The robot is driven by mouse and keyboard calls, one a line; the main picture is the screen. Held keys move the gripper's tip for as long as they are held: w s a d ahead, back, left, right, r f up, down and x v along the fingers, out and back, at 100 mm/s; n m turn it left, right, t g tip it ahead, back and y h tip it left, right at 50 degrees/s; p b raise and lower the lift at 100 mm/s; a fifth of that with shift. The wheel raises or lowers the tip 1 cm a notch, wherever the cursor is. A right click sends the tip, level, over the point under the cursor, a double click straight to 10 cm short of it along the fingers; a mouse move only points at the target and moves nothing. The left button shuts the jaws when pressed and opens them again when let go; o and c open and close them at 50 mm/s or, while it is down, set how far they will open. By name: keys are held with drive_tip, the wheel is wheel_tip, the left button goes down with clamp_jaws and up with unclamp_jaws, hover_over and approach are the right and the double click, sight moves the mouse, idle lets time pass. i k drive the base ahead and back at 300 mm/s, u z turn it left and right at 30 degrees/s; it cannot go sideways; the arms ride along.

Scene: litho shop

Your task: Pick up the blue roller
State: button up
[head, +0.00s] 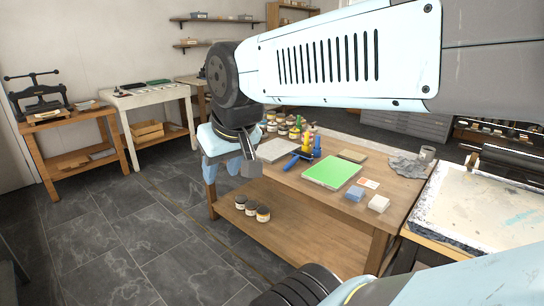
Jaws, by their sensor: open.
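My gripper (230,174) is open and empty, pointing down. In the picture it is left of the roller and apart from it, by the left end of the worktable.
Upright bottles (315,147) and several jars stand behind the roller. More jars (252,209) sit on the lower shelf. Tiled floor at left is clear.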

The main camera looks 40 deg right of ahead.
sight(295, 159)
drive_tip(key=z, duration=0.4)
drive_tip(key=i, duration=1)
drive_tip(key=z, duration=0.8)
drive_tip(key=i, duration=0.5)
drive_tip(key=z, duration=0.2)
drive_tip(key=k, duration=0.95)
drive_tip(key=z, duration=0.2)
drive_tip(key=i, duration=0.95)
drive_tip(key=u, duration=0.15)
